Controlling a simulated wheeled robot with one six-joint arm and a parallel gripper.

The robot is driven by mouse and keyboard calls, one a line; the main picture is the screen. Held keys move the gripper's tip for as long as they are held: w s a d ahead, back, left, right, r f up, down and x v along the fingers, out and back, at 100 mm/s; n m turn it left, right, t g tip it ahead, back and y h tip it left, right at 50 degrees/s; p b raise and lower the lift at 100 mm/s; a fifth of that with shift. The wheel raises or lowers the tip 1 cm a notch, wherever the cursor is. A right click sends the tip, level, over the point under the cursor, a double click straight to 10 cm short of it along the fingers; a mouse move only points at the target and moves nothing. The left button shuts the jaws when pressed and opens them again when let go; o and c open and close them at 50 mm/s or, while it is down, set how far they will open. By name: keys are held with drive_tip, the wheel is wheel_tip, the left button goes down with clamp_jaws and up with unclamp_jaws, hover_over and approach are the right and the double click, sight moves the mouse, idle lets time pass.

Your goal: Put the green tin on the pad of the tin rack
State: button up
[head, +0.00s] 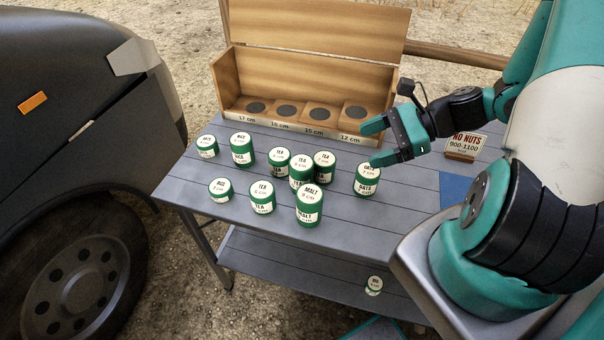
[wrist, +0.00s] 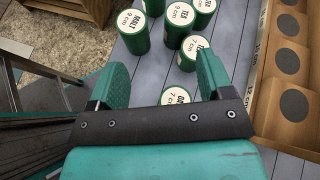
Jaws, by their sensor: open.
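Several green tins with white labelled lids stand on the grey slatted table, so I cannot tell which one the task means. The tin nearest my gripper (head: 374,144) has a lid reading 7 cm (head: 367,180); it shows partly in the wrist view (wrist: 176,97), cut off by my gripper body. My gripper is open and empty, above and behind this tin in the head view. A MALT tin (head: 309,206) stands nearest the front. The wooden tin rack (head: 310,74) stands at the back with dark round pads (head: 256,107), all bare.
The rack's front strip carries labels from 17 cm to 12 cm. A NO NUTS sign (head: 465,144) and a blue patch (head: 455,188) are at the right. A small tin (head: 374,285) sits on the lower shelf. A dark vehicle (head: 80,100) stands left.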

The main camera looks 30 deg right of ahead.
drive_tip(key=m, duration=0.1)
drive_tip(key=d+f+m+t, duration=0.1)
drive_tip(key=d+m+t, duration=0.1)
drive_tip(key=shift+s+d+f+m, duration=0.25)
drive_tip(key=shift+s+f+m, duration=0.05)
drive_tip(key=shift+w+f, duration=0.15)
drive_tip(key=shift+f, duration=0.05)
approach(307, 163)
drive_tip(key=x, duration=0.4)
drive_tip(key=shift+p+x, duration=0.7)
drive_tip(key=shift+x, duration=2.05)
drive_tip(key=c, duration=0.9)
